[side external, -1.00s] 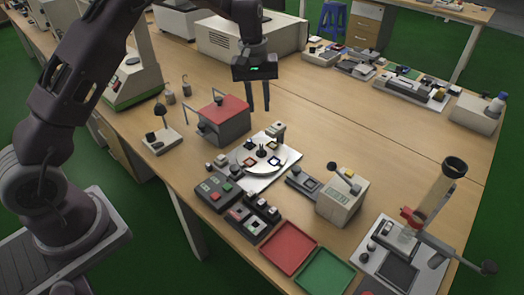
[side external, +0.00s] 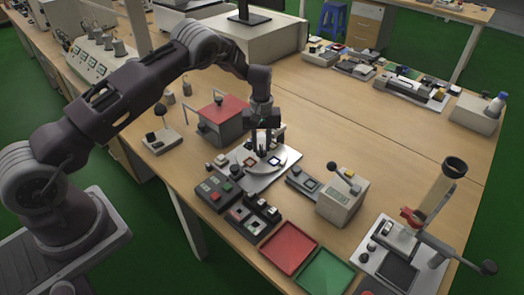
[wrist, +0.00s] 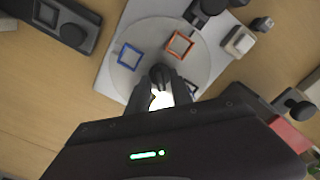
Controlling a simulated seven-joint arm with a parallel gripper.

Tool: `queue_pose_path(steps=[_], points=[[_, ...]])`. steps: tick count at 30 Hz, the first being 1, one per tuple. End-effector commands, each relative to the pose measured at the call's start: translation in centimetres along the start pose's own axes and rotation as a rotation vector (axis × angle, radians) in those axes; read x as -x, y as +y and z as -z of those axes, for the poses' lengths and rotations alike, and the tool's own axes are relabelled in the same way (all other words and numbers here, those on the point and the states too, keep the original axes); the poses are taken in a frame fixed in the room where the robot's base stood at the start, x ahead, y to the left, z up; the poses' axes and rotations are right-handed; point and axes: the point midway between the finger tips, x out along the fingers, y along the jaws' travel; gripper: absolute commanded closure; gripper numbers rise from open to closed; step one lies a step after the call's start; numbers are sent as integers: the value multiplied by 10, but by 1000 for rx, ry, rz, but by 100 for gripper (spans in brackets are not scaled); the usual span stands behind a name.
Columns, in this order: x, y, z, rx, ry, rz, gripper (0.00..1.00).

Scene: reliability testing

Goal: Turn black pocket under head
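A round pale turntable (side external: 285,152) sits on a light base plate, with coloured square pockets around a dark central knob (wrist: 160,74). A red-orange pocket (side external: 250,161) and a blue pocket (side external: 275,160) show at its front; they also show in the wrist view, orange (wrist: 180,44) and blue (wrist: 130,55). A dark pocket edge (wrist: 191,88) shows beside the right finger, mostly hidden. The head (side external: 280,130) is at the back of the plate, partly hidden behind my gripper. My gripper (wrist: 161,88) points down over the disc centre, fingers apart on either side of the knob; contact is unclear.
A red-lidded grey box (side external: 222,122) stands close behind left. Dark control boxes (side external: 215,194) lie at the front left, and a lever box (side external: 342,195) at the right. Red (side external: 289,247) and green (side external: 325,272) trays are in front.

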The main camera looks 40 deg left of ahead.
Motion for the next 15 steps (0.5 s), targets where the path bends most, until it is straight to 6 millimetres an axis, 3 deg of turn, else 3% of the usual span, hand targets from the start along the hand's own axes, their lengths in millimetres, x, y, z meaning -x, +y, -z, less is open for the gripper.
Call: queue_pose_path(steps=[6, 10, 15], points=[[0, 0, 0, 0, 0, 0, 76], [0, 0, 0, 0, 0, 0, 100], [0, 0, 0, -66, 0, -1, 100]])
